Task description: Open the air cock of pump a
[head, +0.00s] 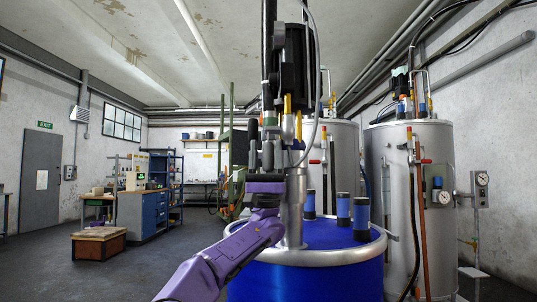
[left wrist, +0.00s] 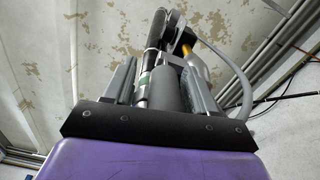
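Pump a appears to be the tall black pump (head: 293,62) upright on the blue drum (head: 330,232), with a metal tube running down into the lid. Yellow parts (head: 298,126) show on its lower body; an orange-yellow part (left wrist: 189,57) also shows at the top in the left wrist view. I cannot tell for certain which part is the air cock. My left gripper (head: 266,136) points up, close beside the pump's lower body on its left. Its fingers (left wrist: 162,88) stand apart, with a dark grey cylinder seen between them; contact is unclear. My right gripper is out of view.
Several blue-and-black cylinders (head: 343,208) stand on the drum lid. A grey hose (head: 321,60) hangs beside the pump. Large silver tanks (head: 436,180) with pipes stand behind and to the right. A blue workbench (head: 145,215) and open floor lie to the left.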

